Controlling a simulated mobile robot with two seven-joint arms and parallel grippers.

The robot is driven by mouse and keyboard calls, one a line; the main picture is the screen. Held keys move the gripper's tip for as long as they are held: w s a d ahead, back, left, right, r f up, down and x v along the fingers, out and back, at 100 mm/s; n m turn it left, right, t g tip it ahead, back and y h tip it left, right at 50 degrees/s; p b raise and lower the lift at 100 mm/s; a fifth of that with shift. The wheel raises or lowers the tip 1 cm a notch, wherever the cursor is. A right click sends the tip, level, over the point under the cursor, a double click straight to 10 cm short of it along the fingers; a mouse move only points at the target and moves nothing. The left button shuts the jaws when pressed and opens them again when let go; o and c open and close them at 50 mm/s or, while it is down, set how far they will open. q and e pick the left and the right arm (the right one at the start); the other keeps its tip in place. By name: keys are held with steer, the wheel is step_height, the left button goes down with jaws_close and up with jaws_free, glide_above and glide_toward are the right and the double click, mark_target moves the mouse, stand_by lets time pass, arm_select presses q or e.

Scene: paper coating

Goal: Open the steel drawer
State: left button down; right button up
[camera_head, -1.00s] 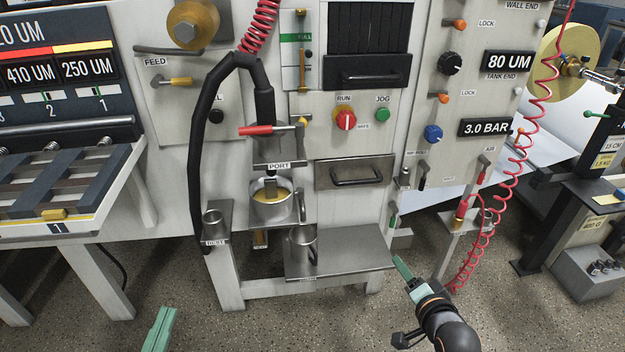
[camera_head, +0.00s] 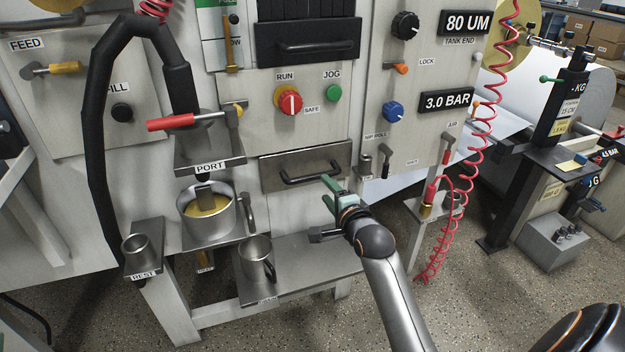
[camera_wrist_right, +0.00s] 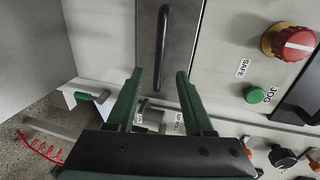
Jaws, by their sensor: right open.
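The steel drawer (camera_head: 270,178) is a brushed-metal front set in the pale machine panel, below the RUN and JOG controls. It looks shut. Its dark bar handle (camera_head: 312,170) runs along the front. My right gripper (camera_head: 330,192) is open and empty, just in front of the handle's right end in the head view. In the right wrist view the drawer front (camera_wrist_right: 185,55) stands upright beyond the fingers. The handle (camera_wrist_right: 163,48) lies ahead of and roughly between the two green fingertips (camera_wrist_right: 160,74), apart from them. My left gripper is out of view.
A steel shelf (camera_head: 325,262) with a mug (camera_head: 257,260) lies below the drawer. A pot (camera_head: 208,212) of yellow liquid sits under PORT at left. A red coiled hose (camera_head: 468,200) hangs at right. Above are the red RUN knob (camera_head: 289,101) and green JOG button (camera_head: 333,93).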

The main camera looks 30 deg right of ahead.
mark_target(316, 178)
steer(key=b+x, duration=0.2)
steer(key=x, duration=0.7)
steer(key=shift+b, duration=0.4)
jaws_close()
steer(key=shift+f, duration=0.1)
stand_by(0.8)
